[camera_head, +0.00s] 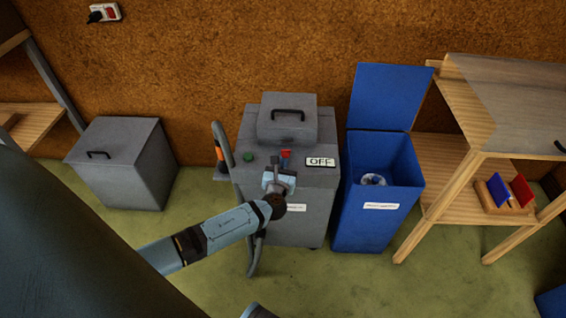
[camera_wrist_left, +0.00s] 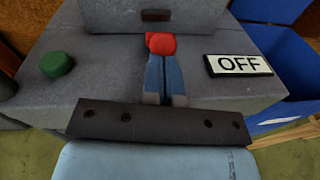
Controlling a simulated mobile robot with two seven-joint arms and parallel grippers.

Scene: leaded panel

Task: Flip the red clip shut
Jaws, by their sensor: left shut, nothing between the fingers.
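The red clip (camera_head: 286,153) is on top of the grey machine (camera_head: 310,225), below its raised lid box. In the left wrist view the red clip (camera_wrist_left: 160,43) shows as a rounded red piece just beyond my fingertips. My left gripper (camera_head: 284,166) is over the machine's top, its blue fingers shut and empty. In the left wrist view the gripper (camera_wrist_left: 165,70) points at the clip and its tips appear to touch or nearly touch it; the exact gap cannot be told. The fingers hide the clip's lower part. My right gripper is not in view.
An OFF sign (camera_head: 320,162) lies right of the clip, a green button (camera_head: 248,157) left. A hose (camera_head: 224,150) stands at the machine's left side. An open blue bin (camera_head: 375,215) is close on the right. A grey box (camera_head: 125,165) stands left, a wooden shelf (camera_head: 450,185) far right.

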